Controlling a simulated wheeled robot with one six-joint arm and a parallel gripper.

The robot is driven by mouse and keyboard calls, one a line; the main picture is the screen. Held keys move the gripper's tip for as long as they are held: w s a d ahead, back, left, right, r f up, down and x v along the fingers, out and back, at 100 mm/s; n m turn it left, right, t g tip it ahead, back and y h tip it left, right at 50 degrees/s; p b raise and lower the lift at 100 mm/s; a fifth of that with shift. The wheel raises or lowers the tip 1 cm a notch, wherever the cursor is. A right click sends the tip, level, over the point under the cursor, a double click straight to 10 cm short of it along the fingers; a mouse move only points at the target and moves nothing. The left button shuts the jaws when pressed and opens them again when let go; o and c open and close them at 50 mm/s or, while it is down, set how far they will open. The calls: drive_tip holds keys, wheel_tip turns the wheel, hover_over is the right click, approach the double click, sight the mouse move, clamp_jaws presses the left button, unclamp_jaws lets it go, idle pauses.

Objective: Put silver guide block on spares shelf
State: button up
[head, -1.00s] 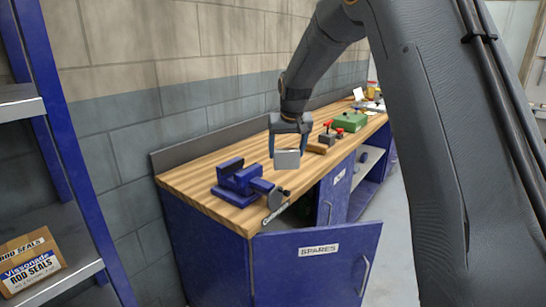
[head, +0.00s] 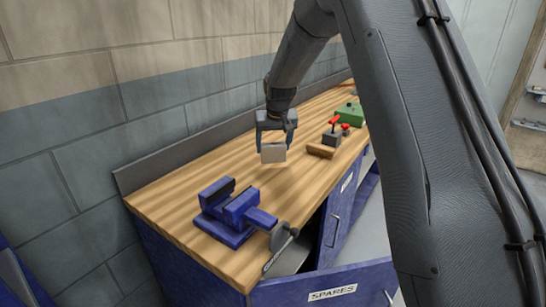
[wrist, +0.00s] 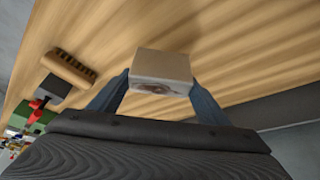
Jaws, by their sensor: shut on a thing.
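The silver guide block (head: 273,153) is a small grey box held between the fingers of my gripper (head: 275,142), above the wooden bench top. In the wrist view the block (wrist: 160,70) sits between the two blue-grey fingers (wrist: 160,88), with a dark round mark on its near face. My gripper is shut on it. The cabinet door labelled SPARES (head: 330,292) stands open at the bench front. A strip of the dark cabinet opening (head: 300,255) shows behind the door; most of the shelf inside is hidden.
A blue vise (head: 235,212) sits at the bench's front left corner. A wall (head: 60,150) runs behind the bench. The bench middle is clear.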

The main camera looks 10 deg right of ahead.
sight(273, 157)
drive_tip(key=shift+f+p, duration=0.7)
drive_tip(key=shift+f, duration=1.7)
drive_tip(key=shift+f, duration=0.1)
drive_tip(key=o, duration=1.2)
drive_tip(key=shift+f, duration=0.1)
drive_tip(key=o, duration=0.4)
